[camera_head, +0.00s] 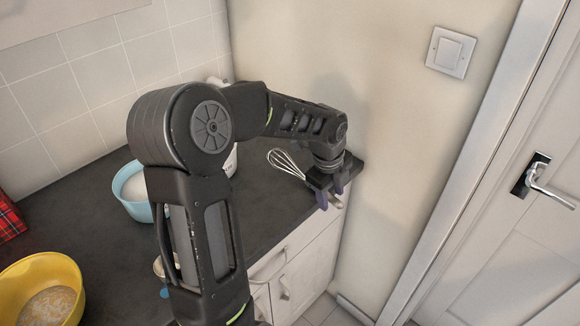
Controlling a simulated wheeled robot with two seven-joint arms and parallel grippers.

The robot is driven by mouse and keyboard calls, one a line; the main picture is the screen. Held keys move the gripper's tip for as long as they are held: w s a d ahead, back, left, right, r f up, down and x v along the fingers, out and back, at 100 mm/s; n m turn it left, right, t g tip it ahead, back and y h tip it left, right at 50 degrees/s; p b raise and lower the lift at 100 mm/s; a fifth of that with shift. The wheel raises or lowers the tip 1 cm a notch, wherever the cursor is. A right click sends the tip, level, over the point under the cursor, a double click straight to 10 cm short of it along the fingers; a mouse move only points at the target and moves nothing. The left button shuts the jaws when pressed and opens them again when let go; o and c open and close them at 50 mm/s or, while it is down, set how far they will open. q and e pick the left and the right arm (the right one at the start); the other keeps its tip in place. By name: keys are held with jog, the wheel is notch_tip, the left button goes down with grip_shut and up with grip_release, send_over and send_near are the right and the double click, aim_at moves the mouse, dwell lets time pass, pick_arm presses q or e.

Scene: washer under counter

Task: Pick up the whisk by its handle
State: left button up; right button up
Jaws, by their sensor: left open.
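The whisk (285,160) lies near the right end of the dark counter, its wire loops pointing left. Its handle is largely hidden behind my left gripper (331,203). The gripper is open and points down at the counter's front right edge, beside the whisk. Whether its fingers touch the handle cannot be seen. My right gripper does not show.
The dark counter (83,190) holds a light blue bowl (129,206) with white contents, a yellow bowl (70,283) and a red plaid cloth (8,218). A wall with a light switch (450,52) closes the right end. White cabinet fronts (305,282) are below.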

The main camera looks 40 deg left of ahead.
pick_arm(q)
jog(key=shift+c, duration=0.6)
grip_shut()
